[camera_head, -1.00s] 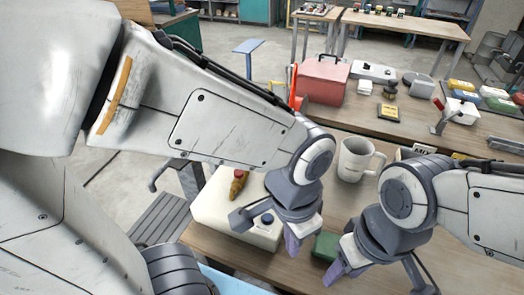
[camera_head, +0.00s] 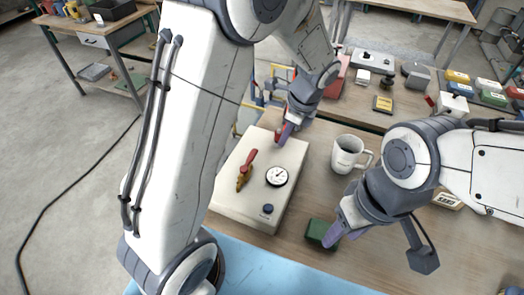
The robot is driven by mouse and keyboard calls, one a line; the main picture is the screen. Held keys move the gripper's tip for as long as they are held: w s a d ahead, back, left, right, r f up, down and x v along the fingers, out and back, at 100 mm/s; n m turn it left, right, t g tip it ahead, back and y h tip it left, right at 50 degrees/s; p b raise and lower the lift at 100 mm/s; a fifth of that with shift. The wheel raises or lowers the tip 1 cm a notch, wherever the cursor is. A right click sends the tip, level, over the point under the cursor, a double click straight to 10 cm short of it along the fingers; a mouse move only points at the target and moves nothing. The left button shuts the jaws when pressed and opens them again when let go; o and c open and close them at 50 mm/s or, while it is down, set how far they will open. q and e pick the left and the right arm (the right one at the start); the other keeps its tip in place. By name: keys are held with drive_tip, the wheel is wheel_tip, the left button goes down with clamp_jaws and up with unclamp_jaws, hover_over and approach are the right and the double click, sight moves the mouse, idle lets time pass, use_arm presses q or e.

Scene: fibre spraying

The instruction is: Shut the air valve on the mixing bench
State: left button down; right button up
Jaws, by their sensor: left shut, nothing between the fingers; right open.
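The air valve (camera_head: 243,180) is a brass body with a red lever (camera_head: 249,160), on top of a white box (camera_head: 232,205) on the bench. The lever looks roughly in line with the body. My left gripper (camera_head: 284,135) is shut and empty, at the box's far right part, to the right of and beyond the valve and apart from it. A small red part shows beside its fingertips; I cannot tell whether they touch. My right gripper (camera_head: 378,250) is open and empty, low over the bench, one finger beside a green block (camera_head: 320,232).
A round gauge (camera_head: 277,176) and a dark blue knob (camera_head: 267,209) are on the box. A white mug (camera_head: 347,154) stands to its right. A second bench behind holds a yellow-labelled block (camera_head: 383,103) and several coloured boxes. My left arm crosses left of the box.

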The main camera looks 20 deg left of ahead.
sight(249, 160)
use_arm(q)
drive_tip(key=p+x, duration=0.2)
drive_tip(key=x, duration=0.8)
drive_tip(key=a, duration=0.1)
drive_tip(key=a+p, duration=0.1)
drive_tip(key=shift+a+r, duration=0.2)
drive_tip(key=shift+a, duration=0.15)
drive_tip(key=shift+a+p, duration=0.3)
drive_tip(key=shift+a, duration=0.05)
drive_tip(key=shift+w+a+f, duration=0.1)
drive_tip(key=shift+a+f, duration=0.05)
drive_tip(key=shift+a, duration=0.15)
